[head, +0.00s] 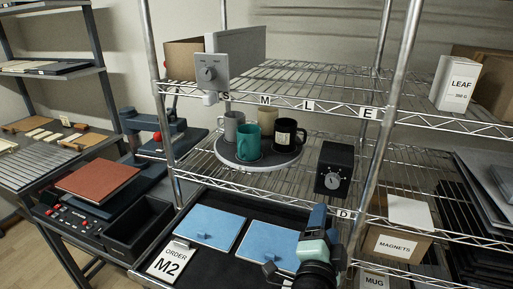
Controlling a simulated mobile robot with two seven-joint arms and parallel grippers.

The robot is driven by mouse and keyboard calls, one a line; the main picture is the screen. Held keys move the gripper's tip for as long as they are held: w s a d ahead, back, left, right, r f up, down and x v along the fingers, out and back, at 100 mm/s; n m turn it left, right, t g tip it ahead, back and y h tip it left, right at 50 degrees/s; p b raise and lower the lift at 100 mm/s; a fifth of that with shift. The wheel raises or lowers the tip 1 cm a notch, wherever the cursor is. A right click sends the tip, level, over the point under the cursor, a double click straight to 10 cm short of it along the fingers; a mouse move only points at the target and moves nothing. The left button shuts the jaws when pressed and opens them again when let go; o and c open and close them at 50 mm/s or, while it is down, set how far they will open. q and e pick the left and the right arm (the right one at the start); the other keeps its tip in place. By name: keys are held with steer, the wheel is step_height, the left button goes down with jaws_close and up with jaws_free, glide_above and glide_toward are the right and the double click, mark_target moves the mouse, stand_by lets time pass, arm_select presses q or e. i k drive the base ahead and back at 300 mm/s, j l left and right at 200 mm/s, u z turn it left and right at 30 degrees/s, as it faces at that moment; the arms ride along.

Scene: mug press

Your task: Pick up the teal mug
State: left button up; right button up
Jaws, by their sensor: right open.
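The teal mug (248,144) stands upright at the front of a round grey tray (270,164) on the wire shelf. A black mug (296,138) with a pale label is to its right, a pale grey mug (232,121) is behind it to the left, and a beige mug (267,116) is behind it to the right. My right gripper (294,240) is open and empty at the bottom of the head view, over the blue panels, below and in front of the tray and well apart from the mug. My left gripper is not in view.
A dark box with a dial (335,168) stands right of the tray. A shelf post (164,95) rises left of the mugs, and another (385,110) right. The upper wire shelf (300,88) overhangs them. Blue panels (208,227) and an ORDER M2 card (167,262) lie below.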

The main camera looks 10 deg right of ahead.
mark_target(248, 136)
steer(key=k, duration=1)
